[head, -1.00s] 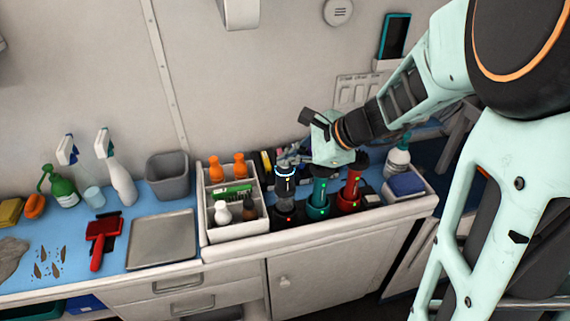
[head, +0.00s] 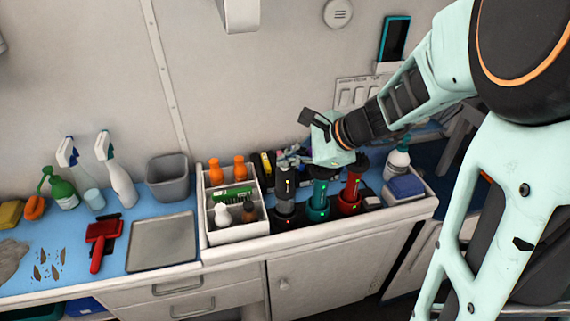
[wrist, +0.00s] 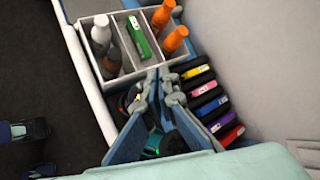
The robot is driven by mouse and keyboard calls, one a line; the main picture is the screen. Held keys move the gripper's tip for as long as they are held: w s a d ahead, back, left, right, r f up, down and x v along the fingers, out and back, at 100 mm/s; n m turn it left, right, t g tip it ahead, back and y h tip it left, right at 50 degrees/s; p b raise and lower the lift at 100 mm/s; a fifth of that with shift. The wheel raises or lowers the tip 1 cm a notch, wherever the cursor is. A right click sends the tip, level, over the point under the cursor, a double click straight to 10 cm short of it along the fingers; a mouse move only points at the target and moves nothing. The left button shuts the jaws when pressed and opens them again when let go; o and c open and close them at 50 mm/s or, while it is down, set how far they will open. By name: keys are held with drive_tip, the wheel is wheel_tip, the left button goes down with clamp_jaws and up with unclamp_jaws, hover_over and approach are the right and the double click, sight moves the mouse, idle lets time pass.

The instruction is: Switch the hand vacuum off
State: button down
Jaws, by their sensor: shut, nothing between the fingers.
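Three upright handheld devices stand in a row on the counter: a black-grey one (head: 284,200), a teal one (head: 318,199) and a red one (head: 350,196). The frames do not label which is the hand vacuum. The black-grey one shows a small yellow light and no lit ring; it is partly visible beside my fingers in the wrist view (wrist: 131,98). My gripper (wrist: 160,74) is shut and empty, its fingertips close above the black-grey device; contact cannot be told. The teal one is mostly hidden behind my fingers in the wrist view.
A white caddy (head: 208,216) with bottles stands left of the devices. Several coloured-label black items (wrist: 210,100) lie behind them. A white bin with a blue item (head: 406,187) is to the right. A metal tray (head: 162,242) lies further left.

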wheel_tip(320, 180, up, 6)
drive_tip(key=p, duration=0.4)
idle(0.4)
